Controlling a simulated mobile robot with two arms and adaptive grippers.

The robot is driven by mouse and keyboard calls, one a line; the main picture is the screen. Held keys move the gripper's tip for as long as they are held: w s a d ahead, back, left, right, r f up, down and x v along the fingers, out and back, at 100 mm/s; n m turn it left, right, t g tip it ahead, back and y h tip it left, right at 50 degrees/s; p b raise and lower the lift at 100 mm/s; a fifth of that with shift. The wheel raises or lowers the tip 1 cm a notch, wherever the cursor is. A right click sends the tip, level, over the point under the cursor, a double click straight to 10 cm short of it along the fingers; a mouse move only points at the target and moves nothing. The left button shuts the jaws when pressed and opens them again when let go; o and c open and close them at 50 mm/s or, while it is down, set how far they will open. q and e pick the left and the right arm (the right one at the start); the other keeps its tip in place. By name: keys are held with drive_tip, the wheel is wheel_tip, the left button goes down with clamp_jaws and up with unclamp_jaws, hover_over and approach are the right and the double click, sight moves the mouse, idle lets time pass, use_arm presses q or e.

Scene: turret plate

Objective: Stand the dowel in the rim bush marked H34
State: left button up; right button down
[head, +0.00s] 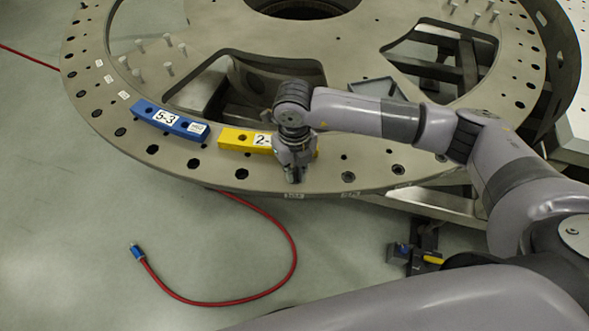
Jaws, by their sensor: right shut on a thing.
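My right gripper (294,177) is over the near rim of the round turret plate (225,172), pointing down. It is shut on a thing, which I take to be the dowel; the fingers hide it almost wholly. The fingertips are at or just above the rim, close to the edge; I cannot tell whether the dowel is in a bush. Dark rim bushes show on both sides, one to the left (241,174) and one to the right (348,177). Small edge labels (293,196) sit below the gripper, too small to read. My left gripper is out of view.
A blue block marked 5-3 (150,112) and a yellow block (232,139), partly behind my gripper, lie on the plate. Several upright pins (168,69) stand at the upper left. A grey tray (372,88) is behind my arm. A red cable (294,262) lies on the floor.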

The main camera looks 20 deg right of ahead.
idle(0.3)
drive_tip(key=c, duration=1.6)
unclamp_jaws()
drive_tip(key=shift+r, duration=0.1)
wheel_tip(320, 180, up, 12)
drive_tip(key=shift+f, duration=0.1)
